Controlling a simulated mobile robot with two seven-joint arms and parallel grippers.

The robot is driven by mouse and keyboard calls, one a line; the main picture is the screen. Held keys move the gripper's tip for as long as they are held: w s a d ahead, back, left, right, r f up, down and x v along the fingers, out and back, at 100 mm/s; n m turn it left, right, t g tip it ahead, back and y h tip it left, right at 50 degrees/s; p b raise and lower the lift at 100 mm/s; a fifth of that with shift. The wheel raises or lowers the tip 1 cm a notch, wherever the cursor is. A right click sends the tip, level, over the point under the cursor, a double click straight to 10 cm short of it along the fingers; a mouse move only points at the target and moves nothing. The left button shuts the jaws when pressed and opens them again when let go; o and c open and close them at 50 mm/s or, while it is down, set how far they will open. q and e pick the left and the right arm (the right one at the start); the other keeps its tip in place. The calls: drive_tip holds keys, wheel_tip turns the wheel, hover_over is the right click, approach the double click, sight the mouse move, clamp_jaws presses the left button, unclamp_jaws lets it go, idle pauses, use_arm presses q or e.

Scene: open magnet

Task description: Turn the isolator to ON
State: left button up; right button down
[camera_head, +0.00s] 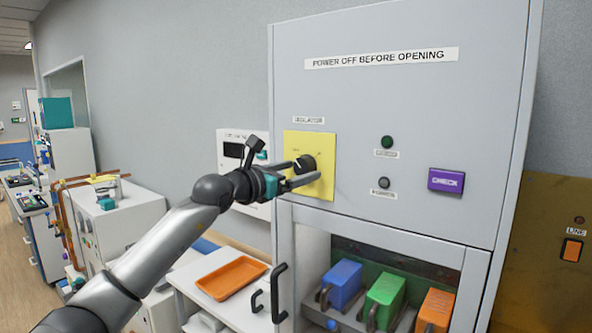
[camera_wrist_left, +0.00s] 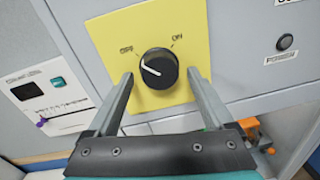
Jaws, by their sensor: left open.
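The isolator is a round black knob (camera_wrist_left: 159,68) on a yellow plate (camera_wrist_left: 115,30). Its white pointer line aims left, roughly toward the OFF mark (camera_wrist_left: 127,50); the ON mark (camera_wrist_left: 178,41) is at the upper right. In the head view the plate (camera_head: 322,145) is on the grey cabinet, with the knob (camera_head: 303,162) partly behind my gripper. My left gripper (camera_head: 310,171) is open in front of the plate. In the left wrist view its fingers (camera_wrist_left: 160,78) stand on either side of the knob, with visible gaps. My right gripper is not in view.
The cabinet (camera_head: 400,100) also has a green lamp (camera_head: 387,142), a grey lamp (camera_head: 384,183) and a purple CHECK button (camera_head: 446,180). Below are blue (camera_head: 343,284), green (camera_head: 385,300) and orange (camera_head: 436,310) blocks. An orange tray (camera_head: 231,280) and black handles (camera_head: 278,294) are lower left.

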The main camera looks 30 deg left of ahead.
use_arm(q)
clamp_jaws()
idle(0.6)
drive_tip(key=m+b, duration=0.2)
drive_tip(key=m, duration=0.1)
drive_tip(key=m+b, duration=0.1)
drive_tip(key=m, duration=0.3)
drive_tip(key=shift+a+r+b, duration=0.1)
drive_tip(key=shift+a+b, duration=0.05)
drive_tip(key=shift+b, duration=0.25)
drive_tip(key=m, duration=0.5)
drive_tip(key=shift+r+y+b, duration=0.15)
drive_tip(key=shift+y+b, duration=0.25)
drive_tip(key=shift+r+m, duration=0.15)
drive_tip(key=shift+m, duration=2.45)
drive_tip(key=shift+y, duration=0.3)
